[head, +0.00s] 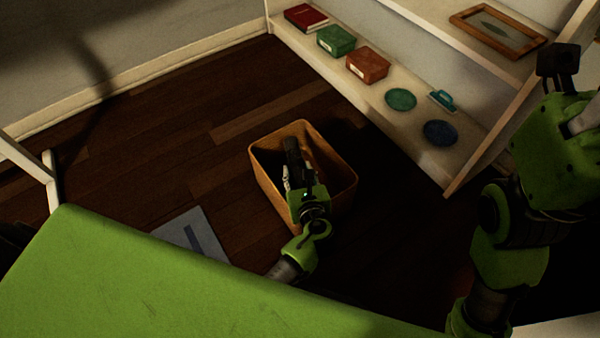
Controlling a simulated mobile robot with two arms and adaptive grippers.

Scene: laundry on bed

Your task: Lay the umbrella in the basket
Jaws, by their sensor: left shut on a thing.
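The basket (343,205) is an open tan tub on the dark wooden floor, near the middle of the head view. My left gripper (298,178) is over the basket's opening, reaching in from below. It is shut on a dark, narrow thing, which looks like the folded umbrella (292,152). The umbrella shows against the basket's inside; its lower part is hidden by the gripper, and I cannot tell whether it touches the bottom. My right gripper (558,60) is raised at the right edge, away from the basket; its jaws do not show clearly.
A green surface (170,285) fills the front. A grey-blue flat thing (195,235) lies on the floor.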

